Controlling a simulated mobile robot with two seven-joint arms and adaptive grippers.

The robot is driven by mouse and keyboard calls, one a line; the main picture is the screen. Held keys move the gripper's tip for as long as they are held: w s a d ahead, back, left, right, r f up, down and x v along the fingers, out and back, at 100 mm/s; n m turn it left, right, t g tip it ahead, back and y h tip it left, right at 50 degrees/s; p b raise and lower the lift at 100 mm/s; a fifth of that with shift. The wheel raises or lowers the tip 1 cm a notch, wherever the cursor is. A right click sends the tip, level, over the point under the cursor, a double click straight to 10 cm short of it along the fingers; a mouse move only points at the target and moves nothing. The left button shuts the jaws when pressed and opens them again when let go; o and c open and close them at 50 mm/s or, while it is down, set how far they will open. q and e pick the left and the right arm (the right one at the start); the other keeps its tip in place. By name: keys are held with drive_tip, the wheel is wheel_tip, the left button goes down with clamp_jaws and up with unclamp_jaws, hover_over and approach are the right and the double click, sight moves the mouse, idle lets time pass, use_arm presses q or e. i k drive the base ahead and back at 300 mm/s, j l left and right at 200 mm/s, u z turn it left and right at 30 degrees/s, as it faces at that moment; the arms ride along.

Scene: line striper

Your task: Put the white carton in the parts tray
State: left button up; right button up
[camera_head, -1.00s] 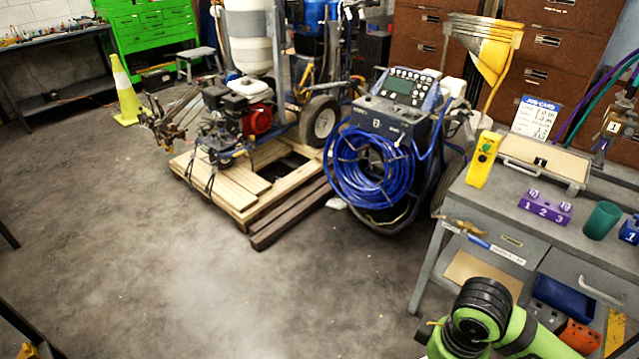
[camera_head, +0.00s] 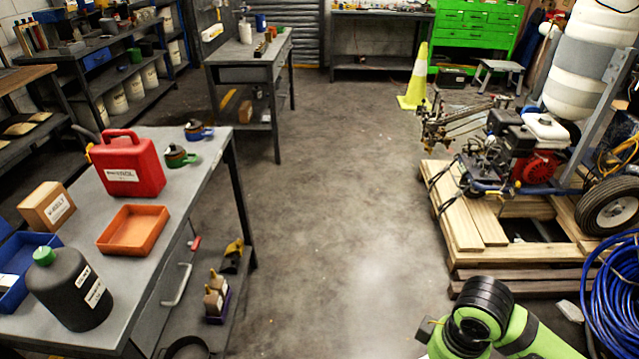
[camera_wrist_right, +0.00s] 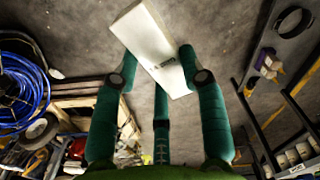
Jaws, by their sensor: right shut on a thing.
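The white carton (camera_wrist_right: 145,32), a long box with small dark print, is between the fingers of my right gripper (camera_wrist_right: 159,62) in the right wrist view. The gripper is shut on it and holds it tilted, with the floor behind it. In the head view only my green right arm shows at the bottom right; the right gripper and carton are out of that view. A shallow orange tray (camera_head: 110,243) sits on the grey bench at the left; its inside looks empty. No label marking it as the parts tray is readable. My left gripper is in neither current view.
On the grey bench (camera_head: 205,165) stand a red jug (camera_head: 131,172), a cardboard box (camera_head: 47,206), a dark bottle (camera_head: 68,292) and a blue bin (camera_head: 12,285) around the tray. Open floor (camera_head: 340,190) lies between the bench and the wooden pallet (camera_head: 465,225).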

sight(137, 234)
drive_tip(key=i+l+u, duration=0.1)
drive_tip(key=u, duration=0.35)
drive_tip(key=i+l+u, duration=0.1)
drive_tip(key=u, duration=0.3)
drive_tip(key=i+l+u, duration=0.1)
drive_tip(key=u, duration=0.35)
drive_tip(key=l+u, duration=0.25)
drive_tip(key=u, duration=0.15)
drive_tip(key=i+l+u, duration=0.2)
drive_tip(key=u, duration=0.2)
drive_tip(key=i+l+u, duration=0.5)
drive_tip(key=l+u, duration=0.25)
drive_tip(key=i+j, duration=0.1)
drive_tip(key=i+z, duration=0.05)
